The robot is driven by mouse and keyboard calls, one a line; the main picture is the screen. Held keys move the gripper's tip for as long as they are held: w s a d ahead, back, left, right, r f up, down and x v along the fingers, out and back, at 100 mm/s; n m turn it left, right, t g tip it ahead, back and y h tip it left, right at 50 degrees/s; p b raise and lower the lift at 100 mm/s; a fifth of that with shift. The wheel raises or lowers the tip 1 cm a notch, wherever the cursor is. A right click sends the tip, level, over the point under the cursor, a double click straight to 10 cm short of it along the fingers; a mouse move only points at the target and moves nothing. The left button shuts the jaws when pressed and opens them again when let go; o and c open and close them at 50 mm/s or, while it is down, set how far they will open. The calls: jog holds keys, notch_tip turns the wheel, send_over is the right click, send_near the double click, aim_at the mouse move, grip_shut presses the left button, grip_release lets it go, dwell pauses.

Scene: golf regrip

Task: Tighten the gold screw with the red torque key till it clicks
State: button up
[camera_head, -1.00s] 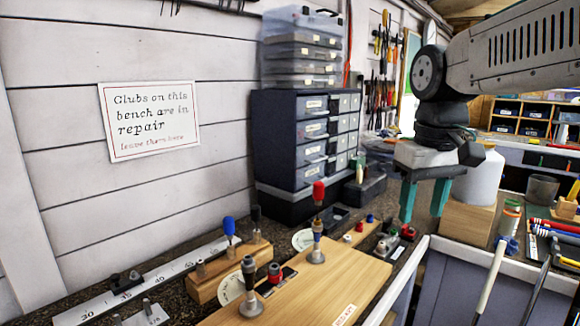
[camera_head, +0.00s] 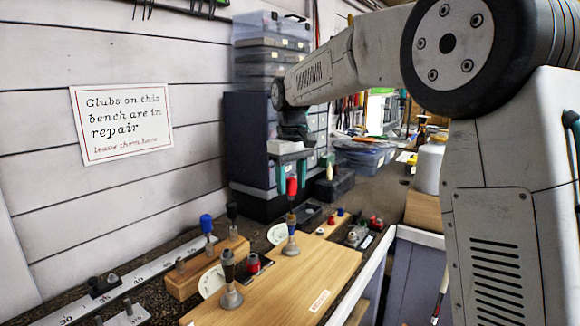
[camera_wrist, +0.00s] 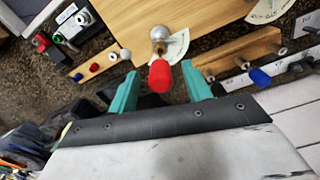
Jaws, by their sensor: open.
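The red torque key (camera_head: 291,188) stands upright at the rear metal post on the wooden board (camera_head: 300,280), its red handle on top. In the wrist view its red handle (camera_wrist: 160,77) lies between the fingers, with a rounded grey metal part beyond it. My gripper (camera_head: 290,170) has two teal fingers, open, close around the top of the handle; I cannot tell whether they touch it. In the wrist view the open gripper (camera_wrist: 160,88) shows a gap on both sides of the handle. I cannot make out the gold screw; the key may hide it.
A front post (camera_head: 230,285) stands nearer on the board. A wooden rack (camera_head: 205,268) left of it holds a blue-handled key (camera_head: 206,224) and a black-handled one. Dark drawers (camera_head: 255,140) stand behind. A white bottle (camera_head: 428,167) is at right.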

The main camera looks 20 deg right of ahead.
aim_at(291, 198)
jog(key=shift+f, duration=1.35)
grip_shut()
jog(key=c, duration=0.9)
grip_release()
grip_shut()
jog(key=m, duration=0.5)
jog(key=shift+m, duration=0.4)
